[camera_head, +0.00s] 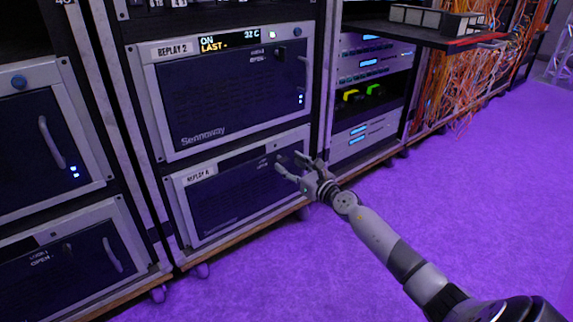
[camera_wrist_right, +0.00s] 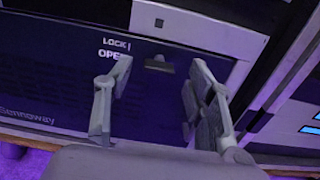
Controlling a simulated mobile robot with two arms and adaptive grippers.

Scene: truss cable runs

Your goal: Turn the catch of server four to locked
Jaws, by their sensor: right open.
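Server four is the lower unit labelled REPLAY 4 (camera_head: 218,212), with a dark front panel in a light frame; this panel also fills much of the wrist view (camera_wrist_right: 60,82). Its catch is a small dark knob (camera_wrist_right: 159,64) beside the printed words LOCK and OPEN. I cannot tell which word it points to. My right gripper (camera_head: 289,162) is open in front of the panel's upper right part. In the wrist view its fingers (camera_wrist_right: 158,85) stand on either side of the catch, apart from it. In the head view they partly cover that area. My left gripper is not in view.
The REPLAY 2 server (camera_head: 225,100) sits directly above, with its own catch and handle. More servers (camera_head: 45,130) stand at the left. A rack with lit panels (camera_head: 372,70) and orange cables (camera_head: 450,85) stands right. The purple floor (camera_head: 480,180) is open.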

